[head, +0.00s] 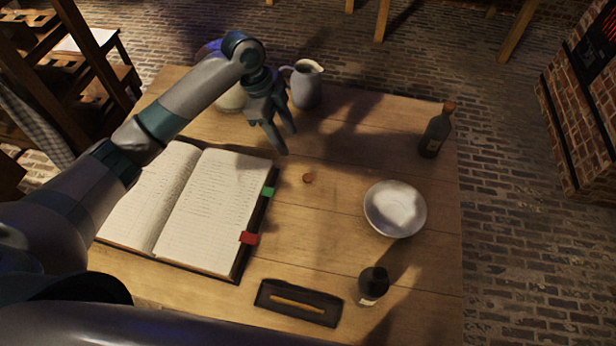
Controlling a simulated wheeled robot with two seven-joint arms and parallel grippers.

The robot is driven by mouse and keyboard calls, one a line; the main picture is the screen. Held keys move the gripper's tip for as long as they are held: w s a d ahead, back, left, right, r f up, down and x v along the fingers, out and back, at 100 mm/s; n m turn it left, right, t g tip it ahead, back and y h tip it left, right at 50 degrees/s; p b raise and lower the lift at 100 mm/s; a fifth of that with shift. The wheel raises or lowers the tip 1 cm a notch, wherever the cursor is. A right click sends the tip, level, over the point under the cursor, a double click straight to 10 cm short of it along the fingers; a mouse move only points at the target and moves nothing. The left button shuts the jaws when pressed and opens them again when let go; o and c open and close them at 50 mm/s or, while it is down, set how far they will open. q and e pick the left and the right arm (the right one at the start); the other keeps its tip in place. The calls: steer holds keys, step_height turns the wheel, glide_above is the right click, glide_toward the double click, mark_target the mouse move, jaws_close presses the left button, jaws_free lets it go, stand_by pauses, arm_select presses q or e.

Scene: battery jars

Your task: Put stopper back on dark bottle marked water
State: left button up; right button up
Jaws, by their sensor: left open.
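A small round brown piece (308,178), perhaps a stopper, lies on the bare wood near the middle of the table. A tall dark bottle (434,136) stands upright at the back right with a brown stopper in its neck. A short dark bottle (373,284) with a pale label stands upright at the front right; no brown stopper shows on it. The writing on both labels is too small to read. My left gripper (288,141) is open and empty, pointing down above the table, behind and left of the brown piece. My right gripper is out of view.
An open book (212,208) with red and green tabs covers the left of the table (330,240). A white bowl (395,209) stands at right, a dark tray (299,303) with a stick in front. A grey jug (306,84) and a partly hidden pale jar (230,98) stand behind.

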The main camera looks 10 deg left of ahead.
arm_select(q)
steer(key=p, duration=0.3)
glide_above(307, 177)
steer(key=a, duration=0.2)
steer(key=f, duration=1.1)
steer(key=shift+s+d+f, duration=0.1)
steer(key=shift+s+f, duration=0.05)
steer(key=shift+s, duration=0.05)
steer(key=shift+w+d+f+p, duration=0.1)
steer(key=shift+d+f+p, duration=0.05)
steer(key=shift+f+p, duration=0.3)
steer(key=p+x, duration=0.1)
steer(key=x, duration=0.2)
steer(key=shift+w+f, duration=0.2)
steer(key=shift+w, duration=0.05)
steer(key=shift+d+f, duration=0.1)
steer(key=shift+f, duration=0.3)
steer(key=c, duration=1.1)
